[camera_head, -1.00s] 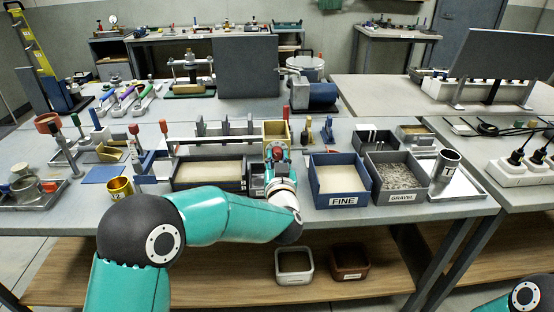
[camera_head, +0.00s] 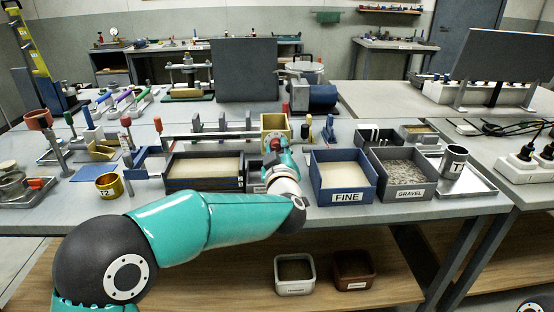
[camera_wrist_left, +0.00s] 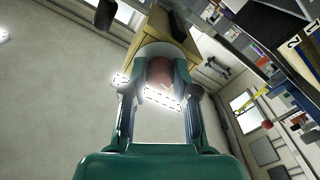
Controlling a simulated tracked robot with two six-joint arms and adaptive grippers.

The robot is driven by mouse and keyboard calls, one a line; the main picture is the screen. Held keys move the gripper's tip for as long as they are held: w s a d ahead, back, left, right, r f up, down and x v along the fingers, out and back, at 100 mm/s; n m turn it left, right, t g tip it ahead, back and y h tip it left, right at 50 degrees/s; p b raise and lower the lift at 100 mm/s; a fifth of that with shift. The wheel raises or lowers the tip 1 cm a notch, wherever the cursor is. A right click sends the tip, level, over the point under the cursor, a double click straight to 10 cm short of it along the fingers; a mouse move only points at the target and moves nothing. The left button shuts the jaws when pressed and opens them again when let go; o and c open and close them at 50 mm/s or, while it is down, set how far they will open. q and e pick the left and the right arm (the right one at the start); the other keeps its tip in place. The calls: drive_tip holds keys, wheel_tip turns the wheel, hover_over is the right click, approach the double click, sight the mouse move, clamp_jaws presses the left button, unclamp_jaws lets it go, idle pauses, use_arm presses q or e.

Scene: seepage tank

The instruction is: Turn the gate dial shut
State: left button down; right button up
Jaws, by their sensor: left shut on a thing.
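My left gripper (camera_head: 278,152) reaches to the front of the yellow box (camera_head: 275,122) in the head view. In the left wrist view its two fingers (camera_wrist_left: 160,88) are closed around a red round knob (camera_wrist_left: 160,70), which looks like the gate dial. The yellow box also shows behind the knob in the left wrist view (camera_wrist_left: 150,35). The knob is mostly hidden by the gripper in the head view, so its turned angle cannot be told. My right gripper is out of view.
The sand-filled dark tank (camera_head: 205,181) stands left of my gripper. The FINE bin (camera_head: 345,196) and GRAVEL bin (camera_head: 408,191) stand to the right. A brass cup (camera_head: 109,186) and a metal cup (camera_head: 454,162) stand on the bench.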

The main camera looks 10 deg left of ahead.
use_arm(q)
drive_tip(key=shift+n+b, duration=0.3)
drive_tip(key=shift+n, duration=0.1)
drive_tip(key=c, duration=0.9)
unclamp_jaws()
drive_tip(key=v, duration=1.2)
drive_tip(key=shift+f, duration=0.1)
